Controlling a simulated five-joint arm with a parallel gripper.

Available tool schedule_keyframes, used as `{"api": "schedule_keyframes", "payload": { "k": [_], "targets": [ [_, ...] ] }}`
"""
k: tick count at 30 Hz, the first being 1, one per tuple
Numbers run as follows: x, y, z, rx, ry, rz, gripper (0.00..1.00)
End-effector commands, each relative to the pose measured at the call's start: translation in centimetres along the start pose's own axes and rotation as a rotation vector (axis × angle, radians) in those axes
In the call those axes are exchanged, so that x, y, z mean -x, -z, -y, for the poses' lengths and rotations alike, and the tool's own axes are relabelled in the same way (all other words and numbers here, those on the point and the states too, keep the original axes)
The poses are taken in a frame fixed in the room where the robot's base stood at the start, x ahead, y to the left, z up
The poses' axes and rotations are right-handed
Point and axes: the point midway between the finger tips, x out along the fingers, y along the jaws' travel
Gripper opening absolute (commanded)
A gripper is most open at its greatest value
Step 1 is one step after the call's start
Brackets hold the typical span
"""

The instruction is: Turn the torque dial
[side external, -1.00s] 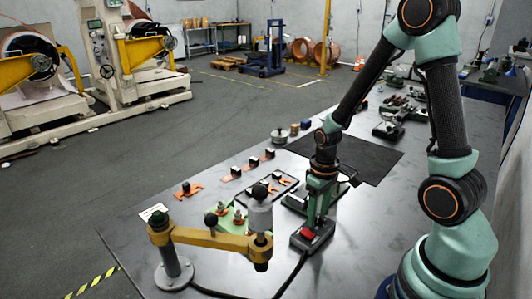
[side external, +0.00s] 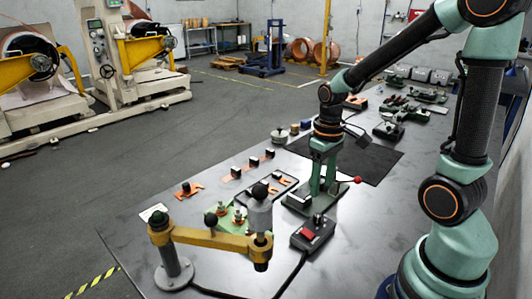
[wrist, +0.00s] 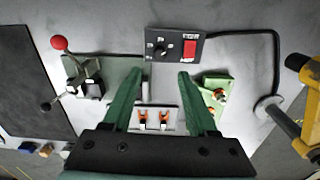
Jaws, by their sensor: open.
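The torque dial is a small black knob (side external: 318,219) on a dark control box (side external: 312,242) with a red rocker switch (side external: 307,234). In the wrist view the dial (wrist: 160,50) sits left of the red switch (wrist: 190,49), with light marks around it. My gripper (side external: 322,190) has green fingers, apart and empty, pointing down behind the box in the side view. In the wrist view the gripper (wrist: 157,74) has its fingertips short of the box, on either side of the dial's line. I cannot tell the fingertips' exact height.
A green-based press with a red-ball lever (wrist: 59,43) stands close beside my gripper. A yellow swing arm (side external: 210,239) on a post is at the front left. A green fixture (wrist: 217,87) and a tray with copper pieces (wrist: 153,118) lie nearby. A cable runs from the box.

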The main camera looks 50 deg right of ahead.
Motion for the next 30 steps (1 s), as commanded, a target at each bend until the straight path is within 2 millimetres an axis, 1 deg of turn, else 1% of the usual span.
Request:
{"api": "schedule_keyframes", "payload": {
  "k": [1,3,6,20,23,26,30],
  "targets": [
    [0.8,0.1,0.0,0.000,-0.001,-0.004,0.58],
    [1.6,0.1,0.0,0.000,-0.001,-0.004,0.58],
    [2.3,0.1,0.0,0.000,0.000,-0.002,0.58],
    [2.8,0.0,0.2,0.002,-0.002,-0.009,0.58],
    [3.9,0.2,0.9,0.008,-0.011,-0.051,0.58],
    [5.6,0.2,2.2,0.017,-0.021,-0.125,0.58],
    [8.3,-0.1,4.6,0.032,-0.026,-0.254,0.58]
  ]
}}
